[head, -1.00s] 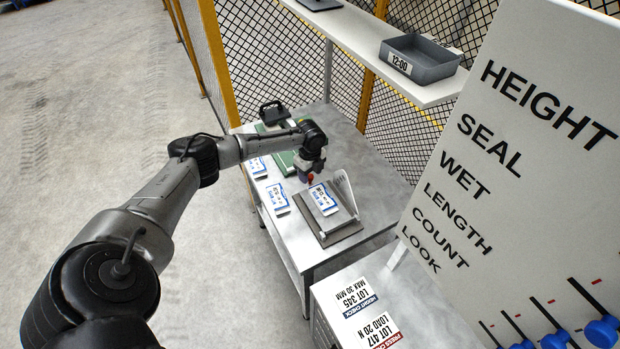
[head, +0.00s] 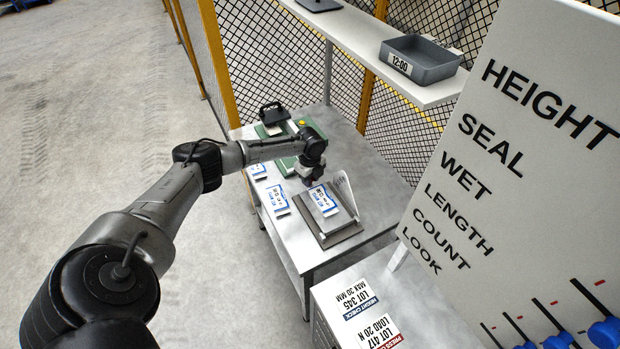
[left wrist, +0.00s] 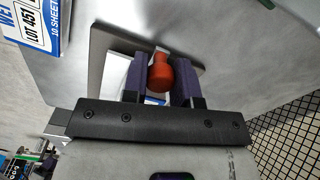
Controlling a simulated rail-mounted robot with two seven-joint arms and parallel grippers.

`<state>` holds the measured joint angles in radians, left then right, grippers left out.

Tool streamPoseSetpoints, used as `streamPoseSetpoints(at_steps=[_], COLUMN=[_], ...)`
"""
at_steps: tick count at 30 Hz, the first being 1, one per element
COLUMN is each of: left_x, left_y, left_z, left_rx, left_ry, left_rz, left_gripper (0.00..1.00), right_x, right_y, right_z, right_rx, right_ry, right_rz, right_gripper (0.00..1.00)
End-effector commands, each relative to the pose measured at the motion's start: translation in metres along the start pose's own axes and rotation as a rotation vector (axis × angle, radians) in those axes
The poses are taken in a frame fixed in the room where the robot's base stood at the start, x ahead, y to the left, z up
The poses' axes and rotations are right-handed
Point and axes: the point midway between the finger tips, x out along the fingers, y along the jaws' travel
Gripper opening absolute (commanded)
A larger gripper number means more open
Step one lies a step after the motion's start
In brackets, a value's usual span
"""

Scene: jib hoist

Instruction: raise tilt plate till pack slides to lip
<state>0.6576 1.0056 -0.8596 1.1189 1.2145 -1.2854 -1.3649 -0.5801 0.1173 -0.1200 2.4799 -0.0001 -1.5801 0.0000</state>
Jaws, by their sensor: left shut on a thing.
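The tilt plate (head: 327,216) is a grey plate on a darker base on the table, close to flat as far as I can tell. A white and blue labelled pack (head: 322,200) lies on it, and a pale upright plate with marks (head: 343,188) stands at its right side. My left gripper (head: 313,181) is at the plate's far edge. In the left wrist view its fingers (left wrist: 159,80) are shut on a red knob (left wrist: 160,74), with a strip of white and blue below it. The gripper hides the knob in the head view. My right gripper is not in view.
Loose packs (head: 277,199) lie left of the plate; one shows in the left wrist view (left wrist: 36,22). A green device with a black handle (head: 273,113) stands behind. A shelf with a grey tray (head: 420,59) overhangs the back right. A lettered board (head: 500,140) fills the right.

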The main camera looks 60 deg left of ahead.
Motion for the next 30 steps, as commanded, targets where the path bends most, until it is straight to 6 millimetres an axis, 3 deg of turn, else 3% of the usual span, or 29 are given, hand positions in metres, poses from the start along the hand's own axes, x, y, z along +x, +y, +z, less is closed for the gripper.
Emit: streamPoseSetpoints(at_steps=[6, 14, 30], left_x=[0.000, -0.004, -0.054], left_y=[0.000, 0.000, 0.004], left_z=[0.000, -0.001, -0.015], left_rx=[0.000, 0.000, 0.002], left_ry=[0.000, -0.006, -0.229], left_rz=[0.000, -0.001, -0.058], left_gripper=[0.00, 0.00, 0.00], right_x=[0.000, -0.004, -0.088], right_y=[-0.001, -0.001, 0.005], right_z=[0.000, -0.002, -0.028], right_rx=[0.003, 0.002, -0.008], right_ry=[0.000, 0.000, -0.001], right_rz=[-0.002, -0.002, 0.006], right_gripper=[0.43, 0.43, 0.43])
